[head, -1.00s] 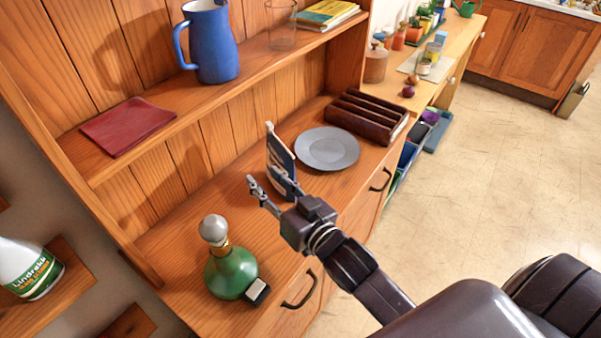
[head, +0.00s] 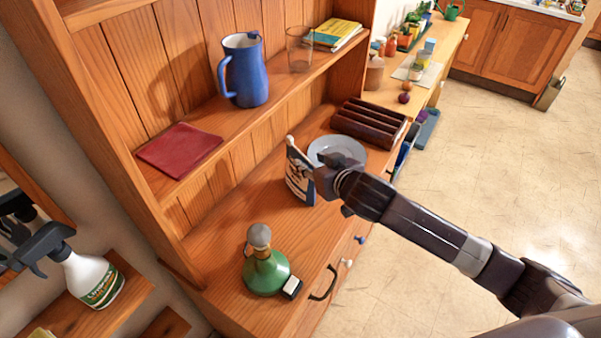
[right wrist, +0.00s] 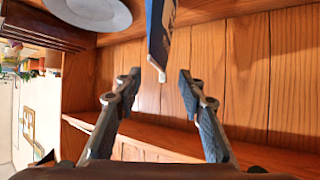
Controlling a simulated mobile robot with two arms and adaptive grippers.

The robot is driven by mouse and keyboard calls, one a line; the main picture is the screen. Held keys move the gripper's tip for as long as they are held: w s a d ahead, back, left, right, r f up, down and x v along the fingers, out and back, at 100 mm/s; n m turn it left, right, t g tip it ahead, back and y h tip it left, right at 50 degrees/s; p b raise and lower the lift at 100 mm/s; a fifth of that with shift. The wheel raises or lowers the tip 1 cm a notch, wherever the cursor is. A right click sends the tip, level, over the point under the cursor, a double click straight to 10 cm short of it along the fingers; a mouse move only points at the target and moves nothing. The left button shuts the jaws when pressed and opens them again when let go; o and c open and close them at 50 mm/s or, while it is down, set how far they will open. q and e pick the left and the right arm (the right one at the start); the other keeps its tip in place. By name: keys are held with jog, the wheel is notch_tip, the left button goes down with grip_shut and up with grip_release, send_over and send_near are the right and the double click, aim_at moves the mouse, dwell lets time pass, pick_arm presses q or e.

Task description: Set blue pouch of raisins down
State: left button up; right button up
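The blue pouch of raisins (head: 299,180), dark blue with a pale top and a light picture, stands upright on the dresser's counter (head: 225,228), left of the grey plate (head: 337,150). My right gripper (head: 326,179) is at the pouch's right side in the head view; its fingertips are mostly hidden there. In the right wrist view, my right gripper (right wrist: 159,76) has its fingers spread, with a corner of the pouch (right wrist: 160,35) between and just beyond the tips, and a gap on each side. My left gripper is not in view.
A green stoppered flask (head: 266,272) stands near the counter's front. A dark wooden rack (head: 368,122) lies behind the plate. The shelf above holds a red cloth (head: 180,149), blue jug (head: 244,70), glass (head: 299,48) and books (head: 336,34). Counter between flask and pouch is clear.

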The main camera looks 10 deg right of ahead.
aim_at(299, 153)
jog(key=x, duration=0.2)
jog(key=shift+w, duration=0.45)
jog(key=shift+w+f+p, duration=0.15)
jog(key=shift+w+p, duration=0.15)
jog(key=shift+s, duration=0.1)
jog(key=shift+w+a+p, duration=0.3)
jog(key=shift+w+p, duration=0.3)
jog(key=p+x, duration=0.1)
jog(key=x, duration=0.2)
jog(key=shift+w+a+f, duration=0.1)
jog(key=shift+w+f, duration=0.05)
jog(key=shift+f, duration=0.05)
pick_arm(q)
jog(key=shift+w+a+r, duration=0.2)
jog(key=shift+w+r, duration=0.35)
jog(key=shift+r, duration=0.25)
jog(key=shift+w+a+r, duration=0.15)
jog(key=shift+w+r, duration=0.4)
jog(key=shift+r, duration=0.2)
pick_arm(e)
jog(key=shift+w+f, duration=0.25)
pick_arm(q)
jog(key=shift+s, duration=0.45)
pick_arm(e)
grip_shut()
